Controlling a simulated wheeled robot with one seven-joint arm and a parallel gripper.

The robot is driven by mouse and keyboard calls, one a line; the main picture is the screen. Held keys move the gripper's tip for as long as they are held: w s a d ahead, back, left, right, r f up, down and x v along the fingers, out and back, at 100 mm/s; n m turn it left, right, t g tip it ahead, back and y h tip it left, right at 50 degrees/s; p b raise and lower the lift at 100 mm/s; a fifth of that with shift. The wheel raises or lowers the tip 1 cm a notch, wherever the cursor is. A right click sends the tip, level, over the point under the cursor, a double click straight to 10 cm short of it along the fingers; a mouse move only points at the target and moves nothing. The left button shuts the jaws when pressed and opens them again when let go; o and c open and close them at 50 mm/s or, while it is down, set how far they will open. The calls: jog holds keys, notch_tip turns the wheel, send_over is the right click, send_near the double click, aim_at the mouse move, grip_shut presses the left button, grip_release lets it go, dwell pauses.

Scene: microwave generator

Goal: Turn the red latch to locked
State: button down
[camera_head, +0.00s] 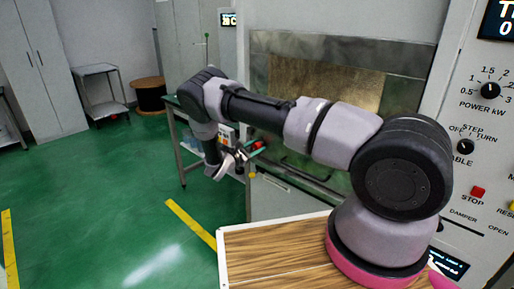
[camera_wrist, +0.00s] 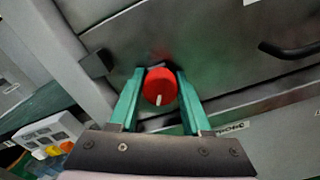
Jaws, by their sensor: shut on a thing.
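The red latch (camera_wrist: 159,87) is a round red knob with a short white mark, set on a grey metal front in the wrist view. The white mark points toward the bottom of that picture. My gripper (camera_wrist: 157,98) has its two green fingers on either side of the knob and is shut on it. In the head view my gripper (camera_head: 250,160) is at the left end of the machine front, and the red latch (camera_head: 258,145) shows as a small red spot beside it.
A dark handle (camera_wrist: 290,49) is on the metal front to the right of the knob. A box with coloured buttons (camera_wrist: 50,139) is at lower left. The control panel (camera_head: 478,130) stands at right in the head view. The green floor at left is mostly open.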

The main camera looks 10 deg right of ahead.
jog(key=m, duration=0.4)
jog(key=shift+s+f+m, duration=0.1)
jog(key=shift+m, duration=0.3)
jog(key=m, duration=0.4)
jog(key=shift+m, duration=0.3)
jog(key=m, duration=0.4)
jog(key=shift+f, duration=0.1)
jog(key=shift+m, duration=2.1)
jog(key=shift+c, duration=1.8)
grip_release()
